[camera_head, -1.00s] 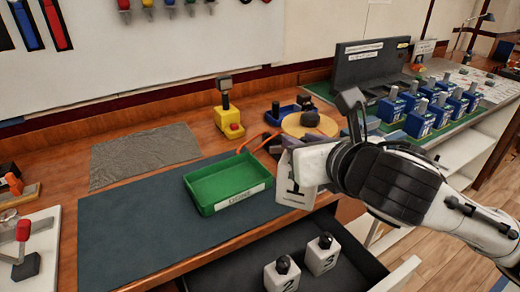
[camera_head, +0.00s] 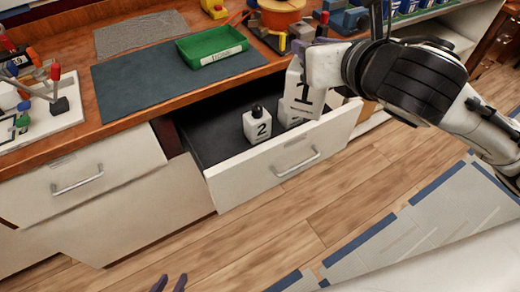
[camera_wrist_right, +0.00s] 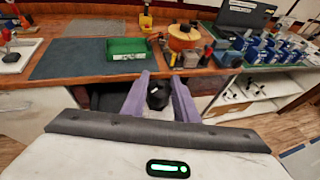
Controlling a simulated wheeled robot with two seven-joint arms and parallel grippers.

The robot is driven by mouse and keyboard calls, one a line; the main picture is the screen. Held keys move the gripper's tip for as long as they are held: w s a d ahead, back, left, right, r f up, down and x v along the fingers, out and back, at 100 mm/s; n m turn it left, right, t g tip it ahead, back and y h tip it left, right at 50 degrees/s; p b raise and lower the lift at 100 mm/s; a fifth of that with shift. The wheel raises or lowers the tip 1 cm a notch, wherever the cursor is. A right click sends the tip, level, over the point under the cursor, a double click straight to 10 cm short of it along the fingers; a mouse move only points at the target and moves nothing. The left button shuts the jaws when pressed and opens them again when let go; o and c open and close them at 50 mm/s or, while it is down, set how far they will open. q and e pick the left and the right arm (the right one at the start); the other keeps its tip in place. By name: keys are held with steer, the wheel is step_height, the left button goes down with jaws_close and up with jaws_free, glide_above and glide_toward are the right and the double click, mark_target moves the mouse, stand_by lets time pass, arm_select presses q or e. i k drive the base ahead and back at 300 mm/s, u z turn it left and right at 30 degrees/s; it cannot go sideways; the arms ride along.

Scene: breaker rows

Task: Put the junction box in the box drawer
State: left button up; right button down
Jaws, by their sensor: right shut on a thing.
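The junction box marked 1 (camera_head: 301,97) is white with a dark top (camera_wrist_right: 158,95). My right gripper (camera_head: 299,50) is shut on it and holds it slightly tilted above the right part of the open drawer (camera_head: 214,128). In the right wrist view its purple fingers (camera_wrist_right: 158,98) are on both sides of the dark top. A white box marked 2 (camera_head: 258,125) stands in the drawer. Another white box (camera_head: 286,112) is mostly hidden behind the held one. My left gripper (camera_head: 168,284) shows only its dark fingertips, apart and empty, at the bottom edge.
A green tray (camera_head: 212,57) sits on a dark mat (camera_head: 125,92) on the wooden counter. A closed drawer (camera_head: 80,180) is to the left. An orange round item (camera_head: 282,14) and small tools are near the counter's right part. The left of the open drawer is clear.

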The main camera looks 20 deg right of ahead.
mark_target(222, 152)
steer(key=k, duration=0.2)
steer(key=z, duration=2.7)
steer(key=k, duration=1.7)
steer(key=u, duration=1.95)
steer(key=i, duration=1)
